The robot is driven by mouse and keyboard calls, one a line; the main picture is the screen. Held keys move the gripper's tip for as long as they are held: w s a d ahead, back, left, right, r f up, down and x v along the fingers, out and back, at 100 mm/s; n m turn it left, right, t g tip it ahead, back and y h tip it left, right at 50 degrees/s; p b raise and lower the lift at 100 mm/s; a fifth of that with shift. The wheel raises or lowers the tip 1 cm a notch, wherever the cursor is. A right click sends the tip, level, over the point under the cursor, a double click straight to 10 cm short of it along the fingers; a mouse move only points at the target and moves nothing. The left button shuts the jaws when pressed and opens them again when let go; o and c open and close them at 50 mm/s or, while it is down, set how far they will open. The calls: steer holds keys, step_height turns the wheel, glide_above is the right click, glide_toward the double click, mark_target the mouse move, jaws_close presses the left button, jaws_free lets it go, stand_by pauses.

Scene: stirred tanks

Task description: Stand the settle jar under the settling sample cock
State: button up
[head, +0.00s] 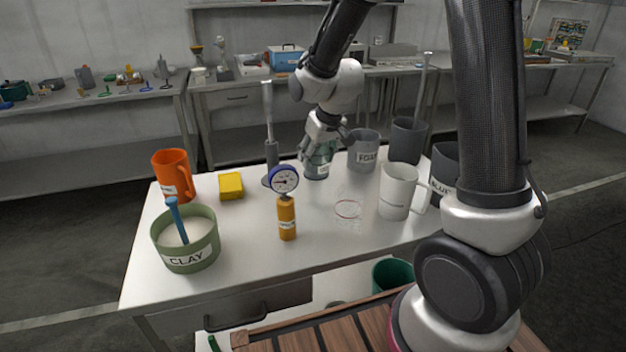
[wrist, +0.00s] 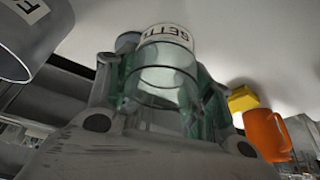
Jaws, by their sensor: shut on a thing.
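The settle jar (wrist: 166,78) is a clear, greenish glass jar. In the wrist view its label is partly legible as "SETTL". My gripper (wrist: 160,62) is shut on it, with a finger on either side. In the head view the jar (head: 318,168) is at the far middle of the white table, largely covered by my gripper (head: 319,150). I cannot tell whether its base touches the table. I cannot make out a settling sample cock in either view.
Near the jar stand a grey FOAM pot (head: 363,150), a dark upright tool (head: 271,160) and a yellow block (head: 231,186). A gauge on a yellow cylinder (head: 287,217), a clear red-ringed vessel (head: 348,211) and a white jug (head: 396,192) stand nearer.

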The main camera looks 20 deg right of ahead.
steer(key=shift+f, duration=3.05)
steer(key=shift+f, duration=0.15)
steer(key=o, duration=1.1)
